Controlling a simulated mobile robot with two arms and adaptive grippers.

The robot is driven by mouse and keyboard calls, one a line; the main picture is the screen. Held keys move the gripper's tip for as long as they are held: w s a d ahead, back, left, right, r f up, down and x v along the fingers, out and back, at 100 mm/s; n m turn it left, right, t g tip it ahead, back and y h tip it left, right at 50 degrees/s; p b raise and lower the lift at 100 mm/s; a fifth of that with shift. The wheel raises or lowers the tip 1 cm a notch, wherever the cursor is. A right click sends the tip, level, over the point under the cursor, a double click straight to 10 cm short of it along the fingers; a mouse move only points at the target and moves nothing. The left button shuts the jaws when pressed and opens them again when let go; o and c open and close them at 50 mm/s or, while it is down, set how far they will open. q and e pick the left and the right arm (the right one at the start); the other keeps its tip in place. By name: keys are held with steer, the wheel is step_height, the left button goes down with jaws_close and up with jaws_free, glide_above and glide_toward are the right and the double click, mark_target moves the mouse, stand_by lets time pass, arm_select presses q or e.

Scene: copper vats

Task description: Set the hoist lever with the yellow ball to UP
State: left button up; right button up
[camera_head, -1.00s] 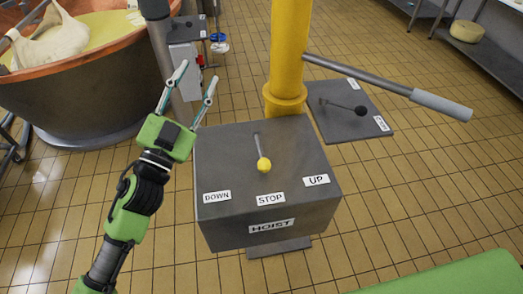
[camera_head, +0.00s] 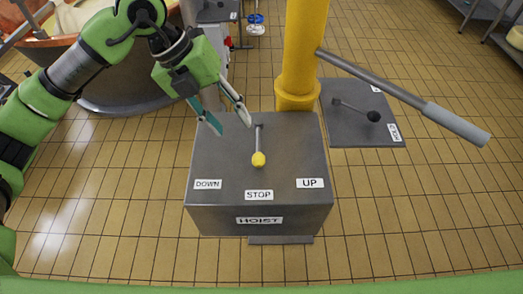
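The hoist lever (camera_head: 258,140) is a thin grey rod with a yellow ball (camera_head: 259,159) at its end. It lies on the sloping top of the grey hoist box (camera_head: 225,160) and points at the STOP label (camera_head: 258,195). The DOWN label (camera_head: 207,184) is to its left and the UP label (camera_head: 310,183) to its right. My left gripper (camera_head: 233,129) is above the box's back left part, left of the lever, with its two fingers apart and nothing between them. It seems not to touch the lever. My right gripper is not in view.
A yellow post (camera_head: 302,50) stands behind the box, with a long grey-handled bar (camera_head: 400,85) reaching right. A second panel (camera_head: 345,125) with a black-ball lever (camera_head: 373,116) is at the right. A copper vat (camera_head: 70,25) stands back left. Tiled floor is clear at the right.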

mark_target(256, 155)
arm_select(q)
steer(key=p+x, duration=0.4)
steer(key=x, duration=0.8)
steer(key=shift+s+f, duration=0.1)
steer(key=shift+f, duration=0.2)
steer(key=shift+d+f, duration=0.25)
steer(key=shift+f, duration=0.15)
jaws_close()
